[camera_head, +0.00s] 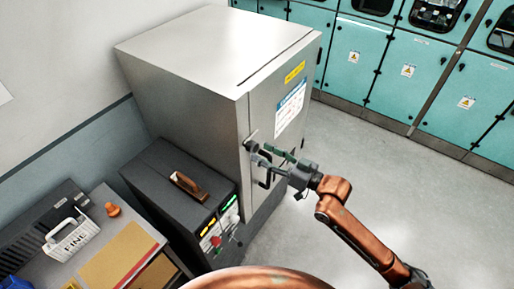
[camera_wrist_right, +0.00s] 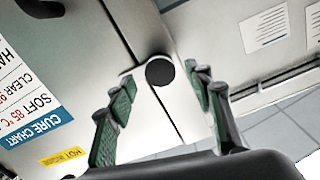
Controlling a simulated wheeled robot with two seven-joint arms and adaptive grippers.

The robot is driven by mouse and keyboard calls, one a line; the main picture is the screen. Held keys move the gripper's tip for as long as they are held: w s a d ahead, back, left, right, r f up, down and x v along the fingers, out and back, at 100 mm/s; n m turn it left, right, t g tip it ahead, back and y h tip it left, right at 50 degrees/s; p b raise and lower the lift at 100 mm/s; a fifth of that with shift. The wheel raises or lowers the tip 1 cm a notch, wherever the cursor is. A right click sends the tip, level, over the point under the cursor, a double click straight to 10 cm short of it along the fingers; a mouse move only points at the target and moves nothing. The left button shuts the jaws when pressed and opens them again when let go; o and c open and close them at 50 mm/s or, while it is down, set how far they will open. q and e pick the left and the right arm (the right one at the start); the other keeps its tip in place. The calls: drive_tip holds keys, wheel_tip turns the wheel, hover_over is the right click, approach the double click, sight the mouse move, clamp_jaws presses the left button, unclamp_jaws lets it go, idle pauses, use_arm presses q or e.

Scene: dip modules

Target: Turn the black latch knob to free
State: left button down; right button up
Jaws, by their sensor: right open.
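The black latch knob (camera_wrist_right: 160,70) shows in the right wrist view as a round black disc on a pale latch plate, at the seam of a steel cabinet (camera_head: 195,50). My right gripper (camera_head: 267,157) is open at the cabinet's front face in the head view. In the right wrist view its green-padded fingers (camera_wrist_right: 159,86) stand either side of the knob, with visible gaps on both sides. I cannot tell how deep the fingertips reach around it. In the head view the knob is largely hidden by the fingers. My left gripper is not in view.
A black door handle (camera_head: 265,181) sits just below the gripper. A dark box (camera_head: 165,180) with a brown handle stands left of the cabinet. A bench with a white FINE basket (camera_head: 70,238) is at lower left. Teal lockers (camera_head: 400,75) line the back; the floor at right is clear.

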sight(256, 149)
drive_tip(key=shift+p+x, duration=0.3)
drive_tip(key=shift+x, duration=1.45)
clamp_jaws()
